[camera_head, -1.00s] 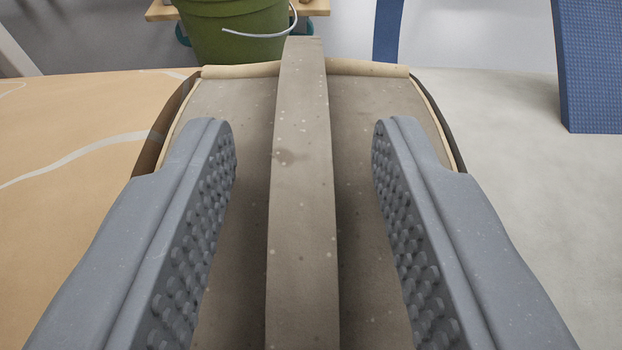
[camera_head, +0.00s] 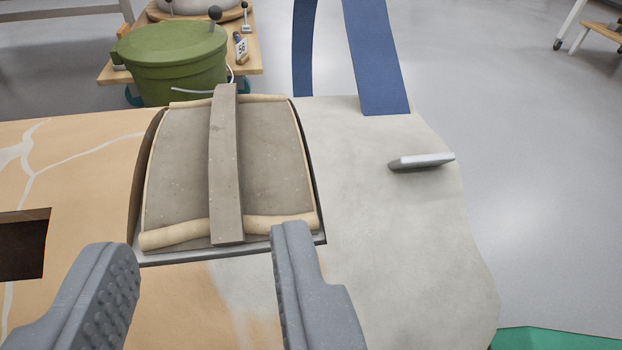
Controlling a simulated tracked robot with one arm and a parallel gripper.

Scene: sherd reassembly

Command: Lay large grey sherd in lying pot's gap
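The large grey sherd (camera_head: 175,170) lies in an opening of the lying pot (camera_head: 400,240), whose wall is tan with pale lines on the left and whitish grey on the right. A raised grey bar (camera_head: 224,170) runs lengthwise over the sherd. Cream rolls line its near and far ends. Dark edges show along both sides of the opening, and a thin grey edge shows at the near end. I cannot tell how fully the sherd is seated. My gripper (camera_head: 203,245) is open and empty, with its fingers apart on the near side of the sherd, clear of the bar.
A dark rectangular hole (camera_head: 22,244) is in the pot wall at left. A grey peg (camera_head: 421,161) sticks out at right. A blue strap (camera_head: 303,45) and a blue panel (camera_head: 376,55) stand behind. A green bucket (camera_head: 172,62) sits on a wooden trolley.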

